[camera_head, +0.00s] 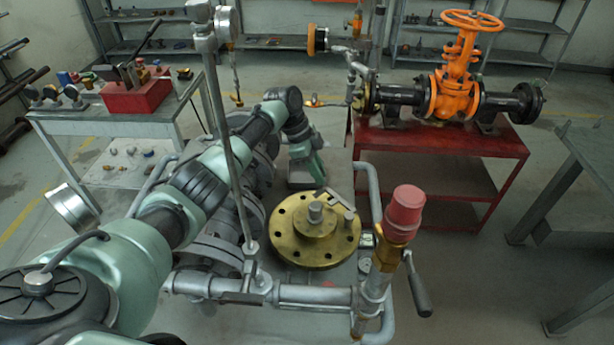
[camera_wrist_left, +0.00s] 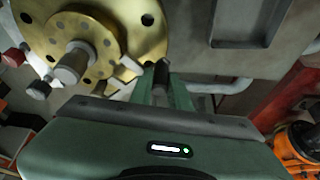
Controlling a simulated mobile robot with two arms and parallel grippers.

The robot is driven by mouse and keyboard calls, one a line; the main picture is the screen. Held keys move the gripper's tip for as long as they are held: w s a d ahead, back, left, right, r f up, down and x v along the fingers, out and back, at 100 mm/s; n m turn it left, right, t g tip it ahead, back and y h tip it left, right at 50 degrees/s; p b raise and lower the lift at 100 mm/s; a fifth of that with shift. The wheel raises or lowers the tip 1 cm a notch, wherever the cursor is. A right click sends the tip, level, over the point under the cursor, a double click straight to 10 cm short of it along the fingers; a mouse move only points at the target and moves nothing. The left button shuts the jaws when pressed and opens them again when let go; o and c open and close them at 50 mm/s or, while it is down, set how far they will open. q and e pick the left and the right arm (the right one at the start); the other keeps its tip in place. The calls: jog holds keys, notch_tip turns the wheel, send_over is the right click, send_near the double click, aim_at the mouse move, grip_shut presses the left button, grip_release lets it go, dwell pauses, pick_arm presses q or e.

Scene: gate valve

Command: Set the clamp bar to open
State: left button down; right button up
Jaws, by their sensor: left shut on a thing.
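The clamp bar (camera_head: 341,200) is a small light grey bar at the right edge of a round brass flange (camera_head: 287,250). Part of it also shows in the left wrist view (camera_wrist_left: 130,64), beside the brass disc. My left gripper (camera_head: 327,191) reaches down from behind the flange, with its tips at the bar's far end. In the wrist view the green fingers (camera_wrist_left: 160,82) are close together and shut on the bar. The exact contact is partly hidden by the fingers. My right gripper is not in view.
A grey rod (camera_head: 225,130) stands upright left of the flange. A red-capped brass valve (camera_head: 403,215) with a lever stands at its right. Grey pipes (camera_head: 310,296) run in front. An orange gate valve (camera_head: 457,80) sits on a red bench (camera_head: 440,139). Floor right of the skid is clear.

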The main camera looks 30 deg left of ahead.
pick_arm(q)
jog(key=shift+w+d, duration=0.15)
jog(key=shift+w, duration=0.25)
jog(key=shift+w+d+b, duration=0.7)
jog(key=shift+w+b, duration=0.05)
jog(key=shift+b, duration=0.15)
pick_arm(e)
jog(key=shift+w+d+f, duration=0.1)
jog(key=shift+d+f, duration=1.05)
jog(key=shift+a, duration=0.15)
pick_arm(q)
jog(key=c, duration=1.3)
grip_release()
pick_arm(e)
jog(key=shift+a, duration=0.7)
pick_arm(q)
jog(key=shift+r, duration=0.1)
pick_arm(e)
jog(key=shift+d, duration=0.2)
